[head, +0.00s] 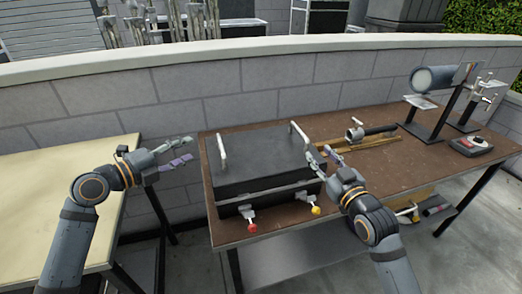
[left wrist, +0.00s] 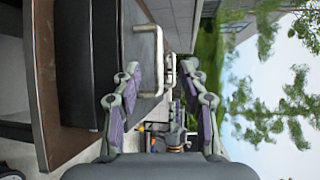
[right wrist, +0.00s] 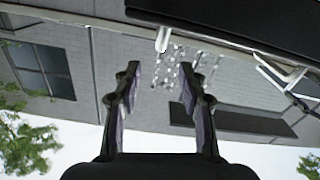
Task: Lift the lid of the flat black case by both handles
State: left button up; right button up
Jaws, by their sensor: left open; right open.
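The flat black case (head: 262,190) sits on the brown table with its lid (head: 262,150) down. A pale metal handle (head: 222,152) stands at the lid's left end and another (head: 299,134) at its right end. My left gripper (head: 190,149) is open and empty, just left of the left handle and apart from it. In the left wrist view this handle (left wrist: 158,62) shows ahead between the fingers. My right gripper (head: 322,154) is open beside the lid's right end, close to the right handle. In the right wrist view, a pale handle end (right wrist: 163,38) shows ahead under the dark case (right wrist: 240,20).
The brown table (head: 390,180) carries wooden-handled tools (head: 362,141) right of the case. A cylindrical device on a stand (head: 435,80) and a small box (head: 471,146) are farther right. Red (head: 252,228) and yellow (head: 316,211) knobs project at the case's front. A stone wall (head: 280,80) stands behind.

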aim_at(308, 143)
pick_arm(q)
jog(key=x, duration=1)
jog(key=shift+w+a+f, duration=0.2)
jog(key=shift+a+f, duration=0.05)
jog(key=shift+a, duration=0.1)
pick_arm(e)
jog(key=x, duration=1)
jog(key=shift+w+f, duration=0.1)
jog(key=shift+f, duration=0.15)
pick_arm(q)
jog(key=shift+w+d+f, duration=0.1)
jog(key=shift+w+d, duration=0.2)
jog(key=shift+d, duration=0.1)
pick_arm(e)
jog(key=shift+w+a, duration=0.1)
jog(key=shift+w, duration=0.35)
pick_arm(q)
grip_shut()
pick_arm(e)
grip_shut()
jog(key=shift+r, duration=0.15)
